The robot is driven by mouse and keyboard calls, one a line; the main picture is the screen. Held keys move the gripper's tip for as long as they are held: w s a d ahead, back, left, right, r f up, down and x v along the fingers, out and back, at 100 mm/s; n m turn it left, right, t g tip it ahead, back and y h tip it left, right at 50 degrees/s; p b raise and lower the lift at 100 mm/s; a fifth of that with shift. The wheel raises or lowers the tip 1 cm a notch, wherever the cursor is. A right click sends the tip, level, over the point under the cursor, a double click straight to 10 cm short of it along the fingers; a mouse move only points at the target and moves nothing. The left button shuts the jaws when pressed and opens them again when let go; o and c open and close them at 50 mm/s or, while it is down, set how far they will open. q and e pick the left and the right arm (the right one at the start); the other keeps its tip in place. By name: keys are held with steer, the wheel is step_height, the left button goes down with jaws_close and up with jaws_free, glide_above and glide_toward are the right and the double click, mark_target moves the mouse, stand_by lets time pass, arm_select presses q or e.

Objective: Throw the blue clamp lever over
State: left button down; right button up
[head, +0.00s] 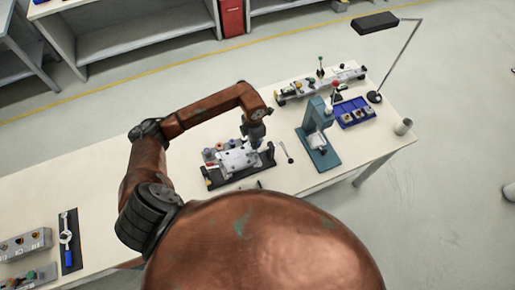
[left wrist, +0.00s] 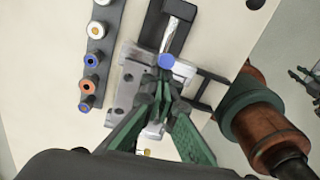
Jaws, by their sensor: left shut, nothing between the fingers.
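The clamp lever, a metal bar with a blue round knob (left wrist: 166,61), shows in the left wrist view and points up the picture from the knob. It sits by a pale metal fixture (left wrist: 126,92), which also shows in the head view as a light block (head: 238,160) on a dark base. My left gripper (left wrist: 160,86) is shut and empty, its green fingers together just below the blue knob in the picture. I cannot tell whether the fingertips touch the knob. In the head view the left gripper (head: 255,134) hangs at the fixture's far right side.
A strip of coloured round fittings (left wrist: 92,60) lies beside the fixture. To its right are a teal press (head: 318,145), a blue tray (head: 372,107) and a desk lamp (head: 375,22). A wrench on a dark mat (head: 69,240) lies far left. The table (head: 110,185) between is clear.

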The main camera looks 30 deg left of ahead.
arm_select(q)
steer(key=shift+w+d+b, duration=0.55)
steer(key=shift+w+d, duration=0.1)
steer(key=shift+w, duration=0.25)
steer(key=shift+w+d+b, duration=0.55)
steer(key=shift+w+d, duration=0.1)
steer(key=shift+w, duration=0.25)
steer(key=shift+d+r, duration=0.1)
steer(key=shift+w+r+p, duration=0.2)
steer(key=shift+r+p, duration=0.3)
steer(key=shift+r, duration=0.35)
steer(key=r+p, duration=0.2)
steer(key=r, duration=0.3)
steer(key=shift+s, duration=0.2)
steer(key=shift+w, duration=0.1)
